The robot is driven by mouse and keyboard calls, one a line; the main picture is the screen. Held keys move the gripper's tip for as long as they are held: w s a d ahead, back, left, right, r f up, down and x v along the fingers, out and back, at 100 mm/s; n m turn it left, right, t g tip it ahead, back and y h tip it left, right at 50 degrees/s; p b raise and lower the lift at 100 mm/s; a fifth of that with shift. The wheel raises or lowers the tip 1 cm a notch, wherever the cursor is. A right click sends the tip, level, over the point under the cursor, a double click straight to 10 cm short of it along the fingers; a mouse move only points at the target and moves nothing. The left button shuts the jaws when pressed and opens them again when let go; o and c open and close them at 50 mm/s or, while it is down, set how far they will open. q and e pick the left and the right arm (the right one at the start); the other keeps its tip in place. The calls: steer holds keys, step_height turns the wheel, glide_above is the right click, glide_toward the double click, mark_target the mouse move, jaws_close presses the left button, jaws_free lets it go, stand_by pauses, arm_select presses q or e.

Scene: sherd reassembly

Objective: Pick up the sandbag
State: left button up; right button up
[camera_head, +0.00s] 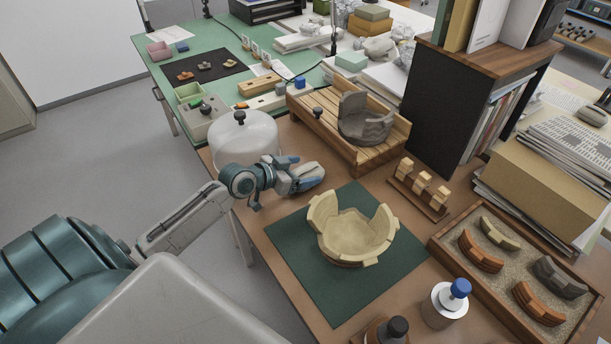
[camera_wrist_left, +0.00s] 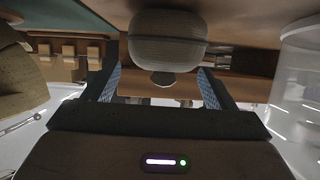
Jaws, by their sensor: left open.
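A rounded grey-beige bag, which I take for the sandbag (camera_wrist_left: 167,42), shows at the top middle of the left wrist view, which looks upside down. It has a small knob-like end. My left gripper (camera_head: 310,175) is open; in the wrist view its two fingers (camera_wrist_left: 160,88) stand either side of the bag's line. I cannot tell whether the bag is between the fingertips or just beyond them. In the head view the bag is not clearly seen, probably covered by the gripper. My right gripper is not in view.
A clear dome (camera_head: 245,140) stands just left of the gripper. A cream broken pot (camera_head: 352,240) sits on a green mat (camera_head: 290,245). A grey pot (camera_head: 362,125) rests on a wooden rack (camera_head: 310,112). A sand tray (camera_head: 440,238) holds sherds at right.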

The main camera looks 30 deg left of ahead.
mark_target(311, 168)
arm_select(q)
steer(key=x, duration=0.3)
steer(key=shift+w+f, duration=0.1)
steer(key=shift+w, duration=0.25)
steer(key=c, duration=1.2)
steer(key=shift+c, duration=1.1)
